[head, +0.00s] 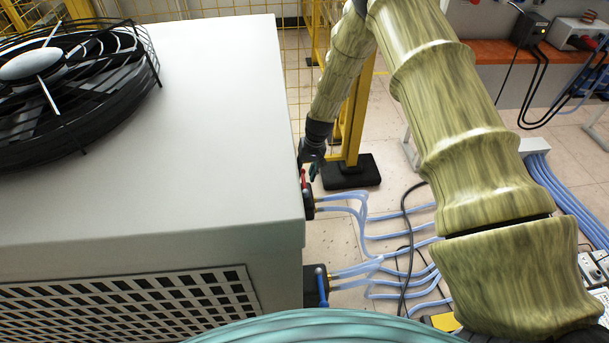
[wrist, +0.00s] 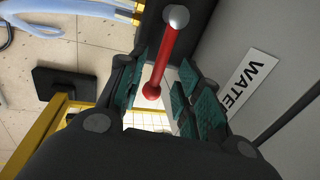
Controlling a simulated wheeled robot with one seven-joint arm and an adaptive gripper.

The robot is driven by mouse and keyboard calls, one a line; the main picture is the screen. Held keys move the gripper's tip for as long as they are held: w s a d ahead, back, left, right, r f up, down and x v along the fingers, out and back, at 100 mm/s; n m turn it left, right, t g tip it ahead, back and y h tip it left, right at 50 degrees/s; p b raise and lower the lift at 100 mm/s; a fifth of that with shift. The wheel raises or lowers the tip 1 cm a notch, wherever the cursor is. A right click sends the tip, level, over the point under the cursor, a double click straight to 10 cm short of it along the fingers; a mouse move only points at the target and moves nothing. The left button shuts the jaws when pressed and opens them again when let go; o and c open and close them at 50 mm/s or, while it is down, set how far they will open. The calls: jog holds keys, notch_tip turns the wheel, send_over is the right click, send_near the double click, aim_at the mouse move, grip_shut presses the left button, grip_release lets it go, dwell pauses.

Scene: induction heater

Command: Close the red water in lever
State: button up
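The red water in lever (wrist: 163,55) is a red rod with a silver pivot at the top and a round red knob at its lower end in the wrist view. In the head view the lever (head: 304,179) is a small red piece on the cabinet's right side. My gripper (wrist: 158,92) is open, with teal pads on either side of the lever's knob end. A gap shows beside the knob, and I cannot tell if either pad touches it. In the head view my gripper (head: 312,162) is just above the lever, small and partly hidden by the cabinet edge.
The white cabinet (head: 200,130) stands close beside my gripper, with a "WATER" label (wrist: 250,85). A blue lever (head: 320,284) and hoses (head: 385,268) are lower down. A yellow post (head: 358,120) with a black foot (head: 350,172) stands behind.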

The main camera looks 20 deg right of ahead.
notch_tip(320, 180, up, 10)
jog(key=d, duration=0.2)
jog(key=shift+s, duration=0.2)
jog(key=shift+r, duration=0.1)
dwell(0.4)
